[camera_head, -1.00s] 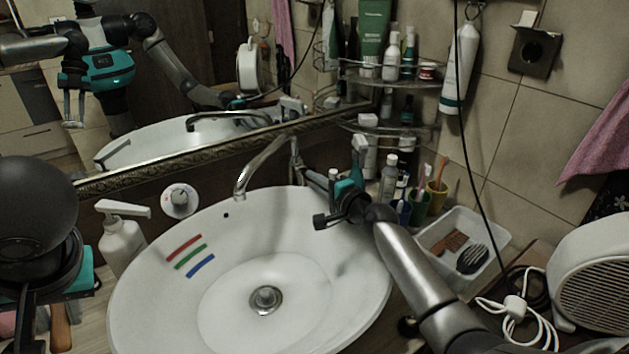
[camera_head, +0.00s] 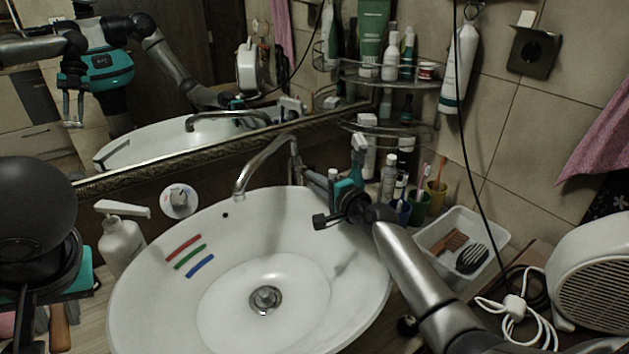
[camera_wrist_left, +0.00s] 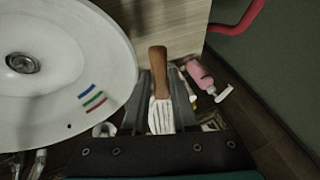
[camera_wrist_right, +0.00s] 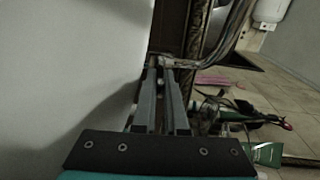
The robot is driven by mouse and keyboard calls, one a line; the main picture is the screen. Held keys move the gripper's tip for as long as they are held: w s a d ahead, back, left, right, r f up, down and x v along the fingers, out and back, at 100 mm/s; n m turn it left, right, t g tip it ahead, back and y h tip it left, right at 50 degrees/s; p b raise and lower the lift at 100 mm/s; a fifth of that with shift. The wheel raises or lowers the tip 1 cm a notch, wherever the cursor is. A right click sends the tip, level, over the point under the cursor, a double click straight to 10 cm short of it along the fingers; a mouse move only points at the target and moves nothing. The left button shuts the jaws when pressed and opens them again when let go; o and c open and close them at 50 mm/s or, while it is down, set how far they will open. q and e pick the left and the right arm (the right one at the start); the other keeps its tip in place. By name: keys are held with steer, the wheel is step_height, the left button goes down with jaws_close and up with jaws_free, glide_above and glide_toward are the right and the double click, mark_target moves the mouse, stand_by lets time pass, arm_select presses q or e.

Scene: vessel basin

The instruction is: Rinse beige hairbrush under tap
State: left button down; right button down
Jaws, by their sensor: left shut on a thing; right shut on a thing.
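The beige hairbrush (camera_wrist_left: 160,105) has a brown wooden handle and a pale bristled head. It is between the fingers of my left gripper (camera_wrist_left: 158,88), which is shut on it, beside the basin. In the head view only the brush's handle (camera_head: 59,328) shows at the lower left, below the dark left wrist. The chrome tap (camera_head: 262,168) arches over the back of the white basin (camera_head: 150,300); no water stream is visible. My right gripper (camera_head: 316,180) is shut at the tap's base, right of the spout. The right wrist view (camera_wrist_right: 160,76) shows its fingers close together; what they hold is largely hidden.
A white soap dispenser (camera_head: 121,238) stands left of the basin. Bottles and cups with toothbrushes (camera_head: 420,205) crowd the right rear. A white tray (camera_head: 490,222) holds a dark brush and a brown comb. A fan heater (camera_head: 595,275) stands far right.

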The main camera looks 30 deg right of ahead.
arm_select(q)
step_height(320, 180, up, 4)
steer(key=p, duration=0.3)
steer(key=shift+f+p, duration=0.1)
steer(key=shift+p, duration=0.3)
arm_select(e)
steer(key=shift+w+r+g, duration=0.1)
steer(key=shift+r+g, duration=0.3)
steer(key=shift+r, duration=0.1)
arm_select(q)
steer(key=shift+r+p, duration=0.45)
arm_select(e)
steer(key=shift+f, duration=0.1)
arm_select(q)
steer(key=shift+f, duration=0.1)
arm_select(e)
steer(key=c, duration=1.2)
jaws_free()
steer(key=shift+c, duration=0.2)
